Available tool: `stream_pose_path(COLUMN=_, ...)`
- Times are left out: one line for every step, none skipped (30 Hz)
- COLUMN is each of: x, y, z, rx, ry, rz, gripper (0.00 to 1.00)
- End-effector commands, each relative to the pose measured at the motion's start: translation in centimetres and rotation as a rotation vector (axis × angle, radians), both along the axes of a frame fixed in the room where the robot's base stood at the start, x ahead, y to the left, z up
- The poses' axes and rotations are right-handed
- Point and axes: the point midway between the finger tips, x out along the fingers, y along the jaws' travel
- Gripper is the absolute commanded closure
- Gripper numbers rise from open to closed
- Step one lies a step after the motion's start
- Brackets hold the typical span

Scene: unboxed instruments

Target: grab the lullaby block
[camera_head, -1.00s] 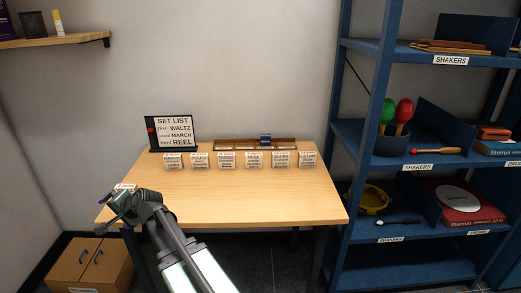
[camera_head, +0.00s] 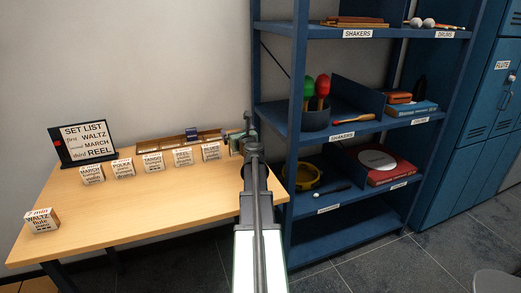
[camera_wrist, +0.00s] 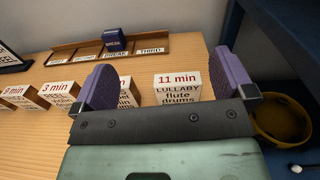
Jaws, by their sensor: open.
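The lullaby block (camera_wrist: 178,88) is a white-faced box reading "11 min LULLABY flute drums", at the right end of the row of blocks in the wrist view. My gripper (camera_wrist: 168,75) is open, its two purple fingers apart. In the wrist view the block appears between the fingers, closer to the right one; I cannot tell whether it is within their reach or touched. In the head view my gripper (camera_head: 245,135) is over the table's right end and mostly hides the lullaby block.
The neighbouring block (camera_wrist: 128,95) is partly behind the left finger. Several more blocks stand leftward on the table (camera_head: 140,215). Behind the row is a slotted tray (camera_wrist: 153,44) holding a blue block (camera_wrist: 113,40). A blue shelf (camera_head: 290,110) with a yellow ring (camera_wrist: 281,125) stands close on the right.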

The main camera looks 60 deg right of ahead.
Motion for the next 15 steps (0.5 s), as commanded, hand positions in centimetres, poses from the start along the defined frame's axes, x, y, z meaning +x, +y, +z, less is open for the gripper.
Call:
stream_pose_path(x=-0.6, y=-0.8, z=0.0, rx=0.021, ry=-0.023, rz=-0.016, gripper=0.00)
stream_pose_path(x=-0.9, y=-1.0, z=0.0, rx=0.030, ry=-0.032, rz=-0.022, gripper=0.00)
stream_pose_path(x=-1.0, y=-1.2, z=0.1, rx=0.035, ry=-0.038, rz=-0.026, gripper=0.00)
stream_pose_path(x=-1.1, y=-1.2, z=0.1, rx=0.037, ry=-0.039, rz=-0.026, gripper=0.00)
stream_pose_path(x=-1.0, y=-1.1, z=0.0, rx=0.037, ry=-0.039, rz=-0.026, gripper=0.00)
stream_pose_path(x=-1.0, y=-1.1, z=-0.3, rx=0.036, ry=-0.038, rz=-0.025, gripper=0.00)
stream_pose_path(x=-1.0, y=-1.1, z=-0.6, rx=0.036, ry=-0.037, rz=-0.025, gripper=0.00)
stream_pose_path(x=-1.0, y=-1.1, z=-1.0, rx=0.035, ry=-0.037, rz=-0.025, gripper=0.00)
stream_pose_path(x=-1.0, y=-1.0, z=-1.8, rx=0.035, ry=-0.037, rz=-0.024, gripper=0.00)
stream_pose_path(x=-1.0, y=-1.0, z=-2.5, rx=0.035, ry=-0.035, rz=-0.024, gripper=0.00)
stream_pose_path(x=-1.0, y=-1.0, z=-3.2, rx=0.035, ry=-0.035, rz=-0.024, gripper=0.00)
stream_pose_path(x=-0.9, y=-1.0, z=-4.4, rx=0.034, ry=-0.035, rz=-0.024, gripper=0.00)
stream_pose_path(x=-0.9, y=-1.0, z=-5.2, rx=0.034, ry=-0.035, rz=-0.023, gripper=0.00)
stream_pose_path(x=-0.9, y=-1.0, z=-6.1, rx=0.034, ry=-0.035, rz=-0.023, gripper=0.00)
stream_pose_path(x=-0.9, y=-1.0, z=-7.2, rx=0.033, ry=-0.034, rz=-0.023, gripper=0.00)
